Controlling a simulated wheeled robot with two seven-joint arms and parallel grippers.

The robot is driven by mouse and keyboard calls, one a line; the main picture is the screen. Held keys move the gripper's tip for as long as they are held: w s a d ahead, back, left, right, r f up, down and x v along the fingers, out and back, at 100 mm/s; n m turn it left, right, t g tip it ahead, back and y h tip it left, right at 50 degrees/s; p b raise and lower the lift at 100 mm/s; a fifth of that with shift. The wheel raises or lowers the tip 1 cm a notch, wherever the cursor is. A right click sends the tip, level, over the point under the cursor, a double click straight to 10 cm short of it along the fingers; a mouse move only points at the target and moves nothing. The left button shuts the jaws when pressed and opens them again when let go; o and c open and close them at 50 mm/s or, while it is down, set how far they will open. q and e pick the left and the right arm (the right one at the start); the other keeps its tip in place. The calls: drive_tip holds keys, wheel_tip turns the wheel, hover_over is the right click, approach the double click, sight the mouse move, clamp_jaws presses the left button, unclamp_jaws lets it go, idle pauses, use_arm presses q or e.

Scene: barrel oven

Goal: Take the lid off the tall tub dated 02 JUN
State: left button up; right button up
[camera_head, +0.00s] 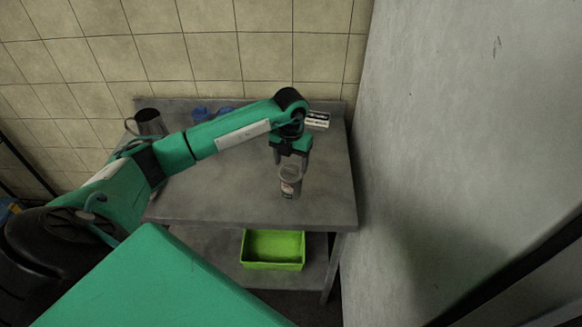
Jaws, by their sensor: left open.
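A small tall tub (290,187) stands upright on the grey metal table (225,205), right of its middle. A label shows on its side, but the date is too small to read. Its top looks grey; I cannot tell whether that is a lid or an open rim. My left gripper (291,160) points down just above and behind the tub's top, with its jaws open. I cannot tell whether the fingers touch the tub. My right gripper is not in view.
A dark metal jug (149,122) stands at the table's back left. Blue items (201,114) lie behind my left arm. A black and white sign (317,120) is at the back right. A green tray (273,250) sits on the lower shelf. A grey wall (460,130) bounds the right.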

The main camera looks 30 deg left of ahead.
use_arm(q)
drive_tip(key=shift+f, duration=0.75)
drive_tip(key=c, duration=1)
drive_tip(key=shift+r, duration=0.15)
drive_tip(key=shift+c, duration=0.2)
